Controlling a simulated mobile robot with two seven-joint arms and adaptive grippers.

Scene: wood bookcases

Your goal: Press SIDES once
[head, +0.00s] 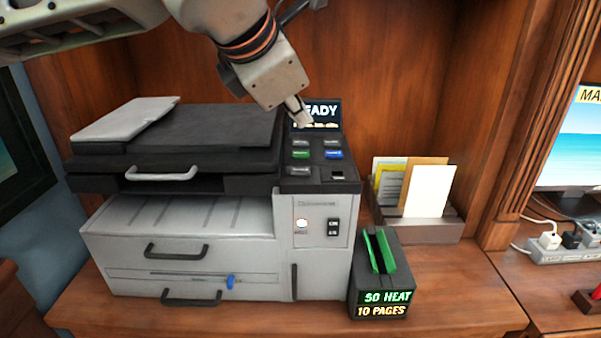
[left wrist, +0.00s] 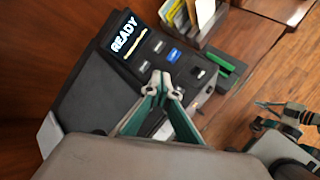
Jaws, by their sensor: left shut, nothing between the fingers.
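The printer's control panel (head: 318,178) is at the printer's right top, with several small buttons. I see a green button (head: 300,155), a blue button (head: 333,155) and grey ones; their labels are too small to read, so I cannot tell which is SIDES. The screen (head: 322,111) reads READY, partly hidden by my left gripper (head: 303,122). That gripper is shut and empty, pointing down over the panel's back. In the left wrist view its fingertips (left wrist: 160,82) are together over the panel, near the blue button (left wrist: 174,56). My right gripper (left wrist: 283,115) shows small at the right there.
The printer (head: 185,240) stands on a wooden desk (head: 440,290). Behind that is a paper holder (head: 425,225). A power strip (head: 565,250) lies at the far right.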

